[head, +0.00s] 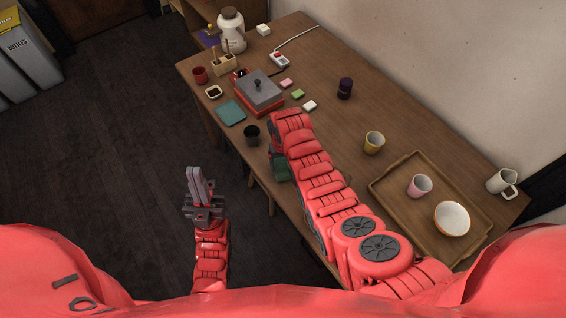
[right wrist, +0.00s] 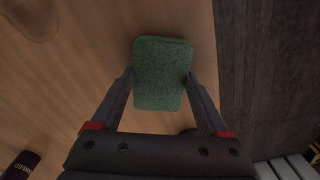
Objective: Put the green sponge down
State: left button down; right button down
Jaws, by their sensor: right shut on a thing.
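The green sponge (right wrist: 163,73) is a dark green block between the two fingers of my right gripper (right wrist: 161,88), which is shut on it. In the head view the sponge (head: 282,171) shows partly beneath my right arm, by the table's near edge. My right gripper is mostly hidden by the arm there. I cannot tell whether the sponge touches the table. My left gripper (head: 199,183) is shut and empty, over the dark floor left of the table.
Bare wood lies around the dark jar.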

jog(key=shift+f, duration=0.2)
grip_release()
jog(key=shift+r, duration=0.25)
